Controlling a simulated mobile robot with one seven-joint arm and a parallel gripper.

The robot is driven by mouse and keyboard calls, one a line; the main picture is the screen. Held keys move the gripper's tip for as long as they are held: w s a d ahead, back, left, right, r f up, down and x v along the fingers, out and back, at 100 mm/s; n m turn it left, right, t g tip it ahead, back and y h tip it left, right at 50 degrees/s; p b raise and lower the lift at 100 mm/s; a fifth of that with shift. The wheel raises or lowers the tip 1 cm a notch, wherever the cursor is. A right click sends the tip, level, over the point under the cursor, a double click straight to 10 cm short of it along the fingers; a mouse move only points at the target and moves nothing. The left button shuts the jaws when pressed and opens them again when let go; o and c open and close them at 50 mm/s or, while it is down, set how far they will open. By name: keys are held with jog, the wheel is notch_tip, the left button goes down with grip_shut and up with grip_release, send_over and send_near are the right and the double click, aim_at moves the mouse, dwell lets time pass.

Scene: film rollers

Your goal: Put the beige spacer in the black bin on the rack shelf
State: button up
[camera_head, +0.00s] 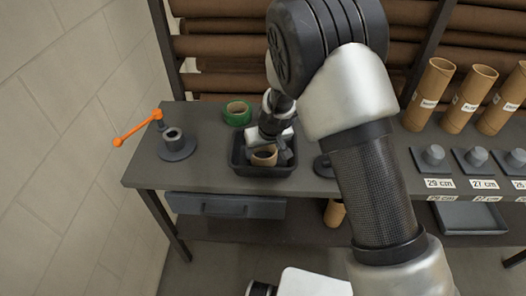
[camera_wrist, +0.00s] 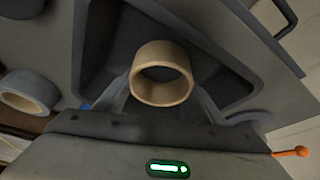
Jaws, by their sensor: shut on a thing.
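The beige spacer (camera_wrist: 163,53) is a short, thick open ring. In the wrist view it sits between the two fingers of my gripper (camera_wrist: 162,88), which is shut on it. The black bin (camera_head: 262,171) is a shallow dark tray on the grey bench, and its dark walls surround the spacer in the wrist view. In the head view the spacer (camera_head: 262,162) shows within the bin's outline, under my gripper (camera_head: 270,150). I cannot tell whether the spacer touches the bin floor. My arm hides part of the bench to the right.
A green tape roll (camera_head: 237,113) lies behind the bin. A round base with a hub (camera_head: 176,150) and an orange crank (camera_head: 138,127) are at left. Cardboard tubes (camera_head: 433,92) stand at right behind labelled knobs (camera_head: 432,157). A dark disc (camera_head: 323,166) lies right of the bin.

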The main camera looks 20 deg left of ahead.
jog(key=shift+f, duration=0.15)
jog(key=shift+f, duration=0.15)
jog(key=o, duration=1.1)
